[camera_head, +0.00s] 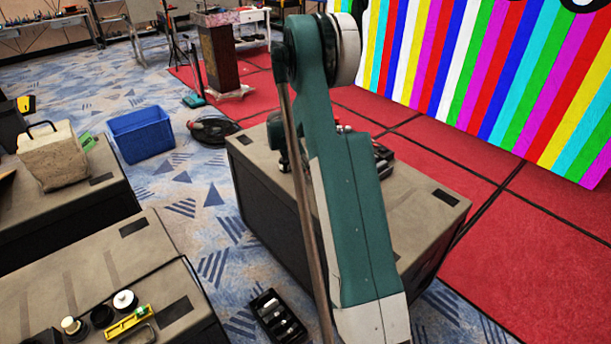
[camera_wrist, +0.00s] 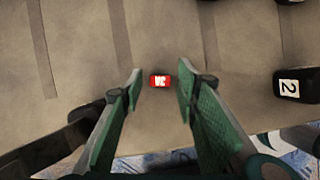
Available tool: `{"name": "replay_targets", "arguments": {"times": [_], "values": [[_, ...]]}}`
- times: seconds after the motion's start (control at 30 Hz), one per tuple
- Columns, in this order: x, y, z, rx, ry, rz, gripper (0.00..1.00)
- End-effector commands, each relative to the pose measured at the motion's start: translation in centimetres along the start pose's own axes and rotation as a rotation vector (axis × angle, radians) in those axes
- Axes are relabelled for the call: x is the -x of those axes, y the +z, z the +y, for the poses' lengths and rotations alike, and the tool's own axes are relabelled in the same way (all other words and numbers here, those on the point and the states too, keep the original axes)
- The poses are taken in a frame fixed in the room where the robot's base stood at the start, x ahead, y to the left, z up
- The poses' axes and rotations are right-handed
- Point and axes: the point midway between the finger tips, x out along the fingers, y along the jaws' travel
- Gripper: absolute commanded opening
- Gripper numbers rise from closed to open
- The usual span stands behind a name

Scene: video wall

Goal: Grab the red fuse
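The red fuse (camera_wrist: 160,81) is a small red block with white lettering. It lies on the grey-brown case top in the wrist view, between the fingertips of my gripper (camera_wrist: 159,76) as seen from above. The gripper is open, with a clear gap on both sides of the fuse. I cannot tell the height of the fingertips above the case. In the head view my arm hides most of the gripper, and I cannot make out the fuse for certain.
A black block marked 2 (camera_wrist: 291,86) stands right of the gripper. The fuse lies on a large case (camera_head: 429,212). Behind are a blue bin (camera_head: 141,134) and the striped video wall (camera_head: 500,75). Cases with small items stand at the left.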

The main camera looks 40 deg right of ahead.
Motion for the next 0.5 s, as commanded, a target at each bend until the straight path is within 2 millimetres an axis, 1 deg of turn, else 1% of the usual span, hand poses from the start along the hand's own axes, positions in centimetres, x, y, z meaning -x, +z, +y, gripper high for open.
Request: {"name": "replay_targets", "arguments": {"times": [0.03,0.1,0.13,0.5], "values": [[0.0,0.0,0.0,0.0,0.0,0.0,0.23],[0.0,0.0,0.0,0.0,0.0,0.0,0.14],[0.0,0.0,0.0,0.0,0.0,0.0,0.13],[0.1,0.04,0.0,0.0,0.0,0.0,0.13]]}}
